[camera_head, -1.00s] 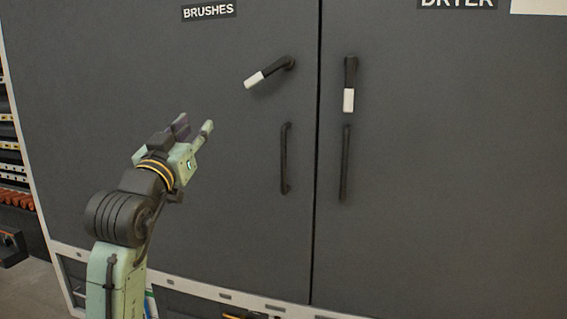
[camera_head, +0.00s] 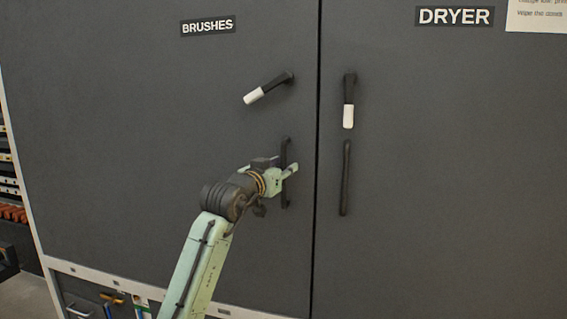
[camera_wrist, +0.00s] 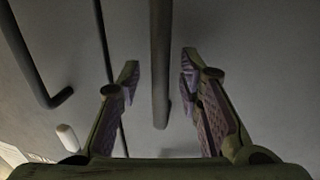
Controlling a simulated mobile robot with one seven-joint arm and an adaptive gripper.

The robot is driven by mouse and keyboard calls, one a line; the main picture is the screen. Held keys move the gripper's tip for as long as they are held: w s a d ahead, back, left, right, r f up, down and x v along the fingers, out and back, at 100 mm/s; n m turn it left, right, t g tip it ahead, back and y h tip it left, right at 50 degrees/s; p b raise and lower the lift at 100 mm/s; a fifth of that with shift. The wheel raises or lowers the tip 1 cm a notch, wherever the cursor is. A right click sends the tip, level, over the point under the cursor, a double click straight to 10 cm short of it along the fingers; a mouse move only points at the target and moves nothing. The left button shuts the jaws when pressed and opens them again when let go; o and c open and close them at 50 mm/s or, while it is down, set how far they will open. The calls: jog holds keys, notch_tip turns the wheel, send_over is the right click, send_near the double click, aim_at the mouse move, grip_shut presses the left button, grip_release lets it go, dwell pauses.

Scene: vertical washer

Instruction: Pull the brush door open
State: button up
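The brush door (camera_head: 120,110) is a dark grey panel under the BRUSHES label and appears shut against the frame. Its black vertical bar handle (camera_head: 286,150) is partly hidden by my gripper (camera_head: 290,172). In the wrist view the bar (camera_wrist: 160,55) runs between the two fingers of my gripper (camera_wrist: 160,72), with a visible gap on each side. The fingers are open. Above the bar, the brush door's black latch lever (camera_head: 268,87) with a white tip is tilted down to the left.
The dryer door (camera_head: 450,200) is at the right, across a narrow seam. Its latch lever (camera_head: 348,100) hangs straight down above its bar handle (camera_head: 345,180). The dryer bar also shows in the wrist view (camera_wrist: 30,60). Shelves (camera_head: 10,180) stand at the far left.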

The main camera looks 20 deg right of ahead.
jog(key=shift+w+d, duration=0.3)
jog(key=shift+c, duration=0.2)
grip_shut()
dwell(0.6)
